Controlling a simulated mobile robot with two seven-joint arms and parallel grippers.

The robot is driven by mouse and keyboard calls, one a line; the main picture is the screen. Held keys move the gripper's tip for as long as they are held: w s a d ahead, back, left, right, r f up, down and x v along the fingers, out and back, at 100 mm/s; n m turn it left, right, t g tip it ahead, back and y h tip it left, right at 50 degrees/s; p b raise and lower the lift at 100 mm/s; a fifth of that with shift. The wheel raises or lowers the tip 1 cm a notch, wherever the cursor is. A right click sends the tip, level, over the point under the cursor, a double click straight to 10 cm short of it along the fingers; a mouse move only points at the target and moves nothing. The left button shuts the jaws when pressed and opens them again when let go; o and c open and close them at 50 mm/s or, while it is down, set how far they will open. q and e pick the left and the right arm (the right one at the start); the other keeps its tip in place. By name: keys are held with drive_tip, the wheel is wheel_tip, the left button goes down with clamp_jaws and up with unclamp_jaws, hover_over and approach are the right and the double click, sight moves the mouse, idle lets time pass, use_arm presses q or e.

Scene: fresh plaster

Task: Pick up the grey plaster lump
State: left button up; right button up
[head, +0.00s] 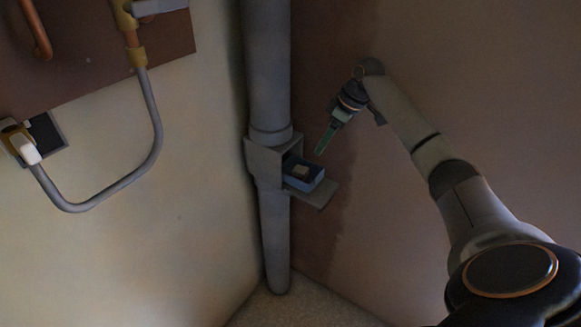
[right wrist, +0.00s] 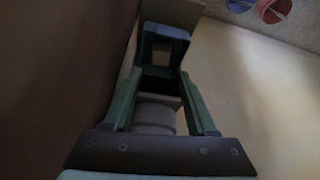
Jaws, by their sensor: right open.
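A small pale grey lump (head: 301,171), which looks like the plaster lump, lies in a blue open box (head: 303,184) on the open grey hatch of a pipe. The box also shows in the right wrist view (right wrist: 180,33), beyond my fingertips; its inside is dim there and I cannot make out the lump clearly. My right gripper (head: 320,151) has green fingers and points down toward the box from above and to the right, apart from it. In the right wrist view the fingers of the gripper (right wrist: 158,75) are spread, with nothing held between them. My left gripper is not in view.
The grey pipe (head: 268,70) stands in the wall corner, with the hatch flap (head: 322,194) jutting right. A hose (head: 152,120) hangs on the left wall. Red (right wrist: 273,10) and blue (right wrist: 240,4) round things lie on the floor.

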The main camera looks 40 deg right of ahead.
hover_over(307, 171)
drive_tip(key=s+d, duration=0.1)
drive_tip(key=s, duration=0.1)
wheel_tip(307, 171, down, 6)
drive_tip(key=shift+s+b, duration=0.1)
drive_tip(key=shift+b, duration=0.3)
drive_tip(key=b+x, duration=0.1)
drive_tip(key=x, duration=0.4)
drive_tip(key=shift+f, duration=0.4)
drive_tip(key=c, duration=0.4)
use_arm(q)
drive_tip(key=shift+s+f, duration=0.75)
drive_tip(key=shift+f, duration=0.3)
use_arm(e)
clamp_jaws()
